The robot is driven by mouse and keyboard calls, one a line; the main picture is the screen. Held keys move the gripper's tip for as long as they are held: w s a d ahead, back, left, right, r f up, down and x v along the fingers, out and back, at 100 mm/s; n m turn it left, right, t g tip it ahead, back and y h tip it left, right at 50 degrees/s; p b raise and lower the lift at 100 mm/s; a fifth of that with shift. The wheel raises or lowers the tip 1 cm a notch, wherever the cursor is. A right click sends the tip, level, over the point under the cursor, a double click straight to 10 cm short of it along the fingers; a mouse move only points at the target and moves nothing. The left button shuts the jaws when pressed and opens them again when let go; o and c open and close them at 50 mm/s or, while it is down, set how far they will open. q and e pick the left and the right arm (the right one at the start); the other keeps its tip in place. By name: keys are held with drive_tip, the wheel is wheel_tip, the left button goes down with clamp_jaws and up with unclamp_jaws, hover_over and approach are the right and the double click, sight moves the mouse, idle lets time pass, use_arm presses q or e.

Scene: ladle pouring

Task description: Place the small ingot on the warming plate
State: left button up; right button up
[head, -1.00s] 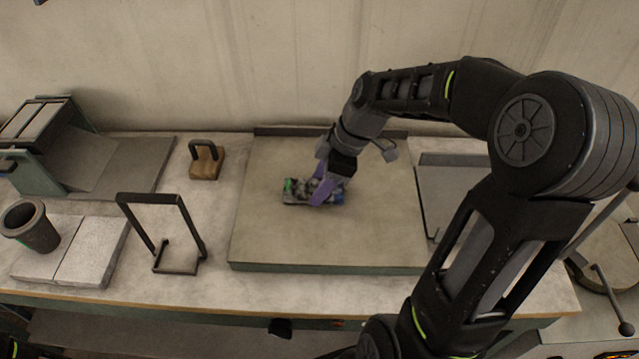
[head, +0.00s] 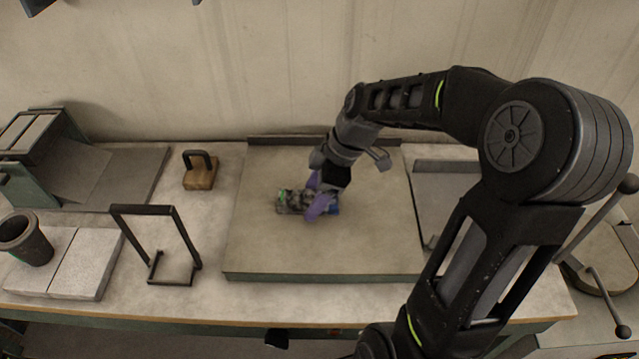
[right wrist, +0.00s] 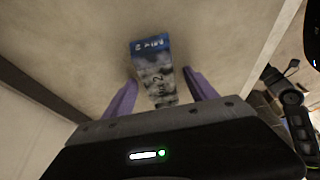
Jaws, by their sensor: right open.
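The small ingot (head: 293,200) is a mottled grey bar with a green mark at one end and blue at the other. It lies flat on the large pale plate (head: 320,250) in the middle of the bench, which looks like the warming plate. My right gripper (head: 317,196) is open, with its purple fingers down around the ingot and partly hiding it. In the right wrist view the ingot (right wrist: 155,75) lies between the spread fingers (right wrist: 163,92), with gaps on both sides. Its near end is hidden by the gripper body. My left gripper is out of view.
A wooden block with a dark handle (head: 200,171) and a black wire stand (head: 185,240) are left of the plate. A dark cup (head: 28,238) is on pale slabs (head: 85,262) farther left. A shallow tray (head: 450,200) is right of the plate.

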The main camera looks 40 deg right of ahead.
drive_tip(key=v, duration=1.2)
drive_tip(key=shift+b, duration=0.45)
